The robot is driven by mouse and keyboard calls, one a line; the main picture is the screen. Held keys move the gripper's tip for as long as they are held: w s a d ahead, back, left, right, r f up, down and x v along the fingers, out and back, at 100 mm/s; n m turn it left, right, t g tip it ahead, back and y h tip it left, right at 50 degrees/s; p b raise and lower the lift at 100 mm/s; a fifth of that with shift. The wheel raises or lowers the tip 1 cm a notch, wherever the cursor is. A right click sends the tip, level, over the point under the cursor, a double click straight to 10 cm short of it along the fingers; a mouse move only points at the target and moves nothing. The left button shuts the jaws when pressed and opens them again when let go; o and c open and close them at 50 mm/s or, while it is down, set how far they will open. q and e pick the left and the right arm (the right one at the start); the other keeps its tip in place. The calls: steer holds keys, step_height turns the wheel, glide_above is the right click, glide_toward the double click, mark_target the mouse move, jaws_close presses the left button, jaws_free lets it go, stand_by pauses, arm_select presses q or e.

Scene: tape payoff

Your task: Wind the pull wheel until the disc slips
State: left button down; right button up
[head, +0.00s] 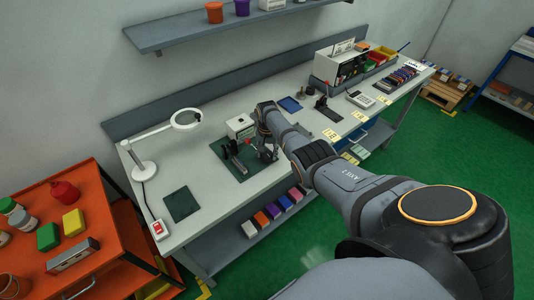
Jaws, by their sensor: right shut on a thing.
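A small dark tape payoff fixture (234,157) stands on a dark green mat (229,170) on the grey workbench. My right gripper (266,154) points down at the fixture's right side, over the mat. It is shut on a part there, which looks like the pull wheel; the wheel and the fingertips are small and mostly hidden by the gripper. A small red spot (249,141) shows just left of the gripper. The disc cannot be made out. My left gripper is not in view.
A white box (240,126) stands just behind the fixture. A white magnifier lamp (146,168) and another green mat (182,204) are to the left. Bins and tools fill the bench's right end. An orange cart (112,215) stands at the left.

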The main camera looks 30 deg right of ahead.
mark_target(267, 154)
steer(key=o, duration=1.2)
steer(key=shift+c, duration=0.2)
steer(key=shift+r, duration=0.1)
step_height(267, 154, up, 12)
